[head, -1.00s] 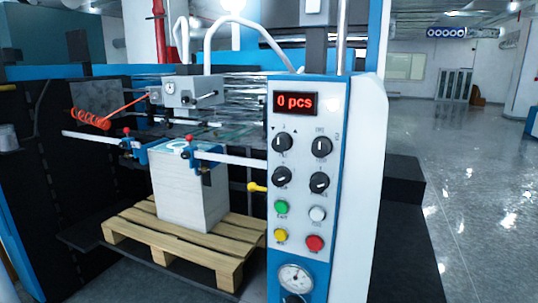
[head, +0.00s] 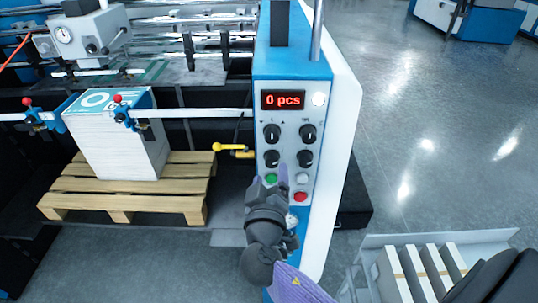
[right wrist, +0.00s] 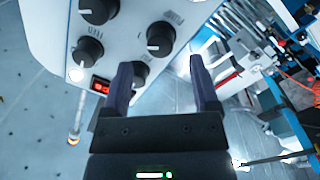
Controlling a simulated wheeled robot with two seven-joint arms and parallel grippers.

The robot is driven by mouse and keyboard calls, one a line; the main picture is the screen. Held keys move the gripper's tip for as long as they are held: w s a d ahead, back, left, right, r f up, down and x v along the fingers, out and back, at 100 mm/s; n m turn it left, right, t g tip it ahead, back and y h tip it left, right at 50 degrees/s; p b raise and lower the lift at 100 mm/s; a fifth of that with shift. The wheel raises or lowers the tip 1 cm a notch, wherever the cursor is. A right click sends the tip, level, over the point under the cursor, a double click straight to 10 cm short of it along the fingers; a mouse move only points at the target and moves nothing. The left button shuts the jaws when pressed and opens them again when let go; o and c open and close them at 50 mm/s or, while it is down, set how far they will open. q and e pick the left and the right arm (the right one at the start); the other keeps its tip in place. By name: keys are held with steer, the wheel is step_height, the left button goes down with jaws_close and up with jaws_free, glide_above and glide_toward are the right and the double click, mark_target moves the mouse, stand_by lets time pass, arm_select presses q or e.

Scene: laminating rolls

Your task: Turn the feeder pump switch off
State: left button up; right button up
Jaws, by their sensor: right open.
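The control panel (head: 288,115) faces me with black rotary knobs in two rows, among them the upper left knob (head: 272,133) and lower left knob (head: 271,159). My right gripper (head: 268,179) is open in front of the panel, below the lower left knob in the picture. In the right wrist view its two fingers (right wrist: 160,70) are apart and empty. The lower left knob (right wrist: 160,38) shows beyond the gap; one finger partly covers the upper left knob (right wrist: 140,72). My left gripper is out of view.
A red display (head: 283,100) reads "0 pcs", with a bright round spot beside it. Green (head: 270,179) and red (head: 300,197) buttons sit close to the gripper. A yellow lever (head: 230,148) sticks out left of the panel. A paper stack (head: 115,145) stands on a pallet (head: 125,205).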

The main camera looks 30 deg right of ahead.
mark_target(271, 164)
steer(key=x, duration=0.2)
steer(key=shift+w+d, duration=0.15)
steer(key=shift+w, duration=0.25)
steer(key=shift+w+d, duration=0.2)
steer(key=shift+d, duration=0.05)
jaws_close()
